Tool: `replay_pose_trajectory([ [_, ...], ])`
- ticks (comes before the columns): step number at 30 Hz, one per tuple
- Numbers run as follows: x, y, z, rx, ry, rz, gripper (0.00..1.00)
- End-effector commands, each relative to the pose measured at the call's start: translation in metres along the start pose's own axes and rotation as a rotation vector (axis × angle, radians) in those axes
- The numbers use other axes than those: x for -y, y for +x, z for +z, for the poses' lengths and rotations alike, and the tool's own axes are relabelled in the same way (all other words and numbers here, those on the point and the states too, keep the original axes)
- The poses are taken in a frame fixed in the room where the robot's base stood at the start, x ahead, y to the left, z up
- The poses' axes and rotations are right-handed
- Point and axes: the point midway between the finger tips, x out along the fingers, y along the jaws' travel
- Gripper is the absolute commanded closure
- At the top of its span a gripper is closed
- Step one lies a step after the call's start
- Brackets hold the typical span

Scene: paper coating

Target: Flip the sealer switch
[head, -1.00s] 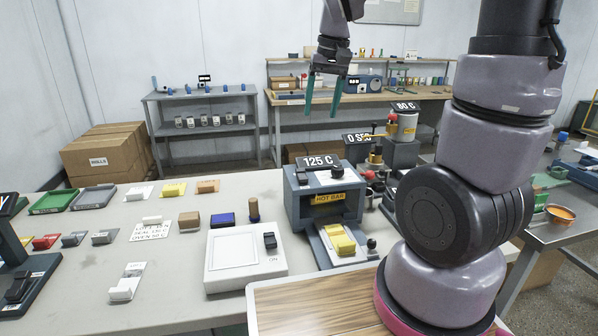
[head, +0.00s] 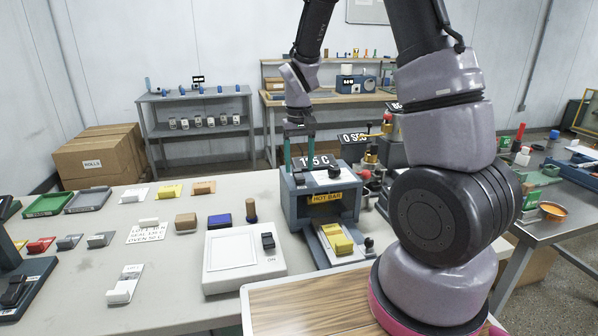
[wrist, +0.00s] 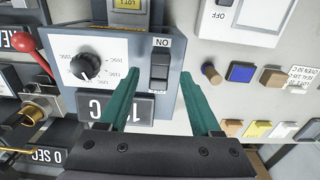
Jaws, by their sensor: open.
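The sealer is a dark blue-grey box labelled HOT BAR (head: 326,198) in the middle of the head view. Its top panel carries a black rocker switch (wrist: 159,72) beside an ON label, seen in the wrist view; it also shows small in the head view (head: 299,179). My gripper (wrist: 159,74) is open and empty, pointing down over the sealer's top, with its teal fingers on either side of the switch in the wrist view. It is behind the switch in the head view (head: 300,160). I cannot tell the gap to the panel.
A dial (wrist: 86,67) sits beside the switch, and a temperature display (wrist: 115,106) stands between it and my gripper. A red-knobbed lever (wrist: 24,42) is close by. A white panel with another black switch (head: 268,240) lies in front.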

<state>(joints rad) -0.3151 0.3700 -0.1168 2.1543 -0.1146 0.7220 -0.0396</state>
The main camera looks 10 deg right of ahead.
Motion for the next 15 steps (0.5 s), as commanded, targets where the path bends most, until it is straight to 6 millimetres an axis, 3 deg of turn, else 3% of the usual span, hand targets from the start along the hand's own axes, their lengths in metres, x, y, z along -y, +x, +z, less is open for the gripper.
replay_pose_trajectory([
  [6, 0.000, 0.025, 0.000, 0.000, 0.001, 0.000, 0.35],
  [15, 0.000, 0.029, 0.000, -0.001, 0.001, -0.001, 0.35],
])
